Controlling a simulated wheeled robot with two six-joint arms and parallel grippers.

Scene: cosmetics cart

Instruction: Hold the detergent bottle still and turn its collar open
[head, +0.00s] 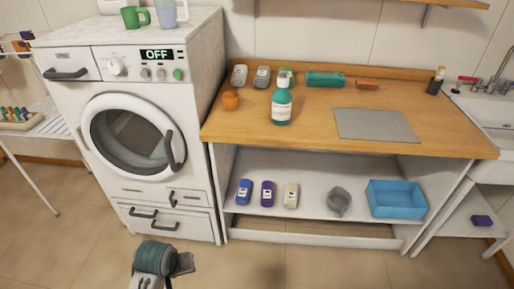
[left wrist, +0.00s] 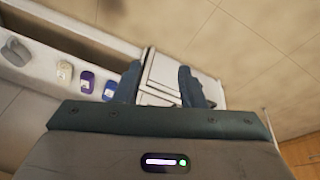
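The detergent bottle, a teal bottle (head: 281,106) with a white label, stands upright on the wooden counter. Its collar and neck show only small at the top, and the collar's state cannot be made out. My left gripper (head: 160,262) is low at the bottom of the head view, in front of the washing machine and far from the bottle. In the left wrist view its two fingers (left wrist: 159,82) are apart with nothing between them. The bottle is not in the left wrist view. My right gripper is not in view.
The washing machine (head: 140,140) stands left of the counter (head: 310,125). An orange cup (head: 230,100), several small containers and a grey mat (head: 375,125) share the countertop. The shelf below holds a blue bin (head: 396,199) and small bottles. The floor in front is clear.

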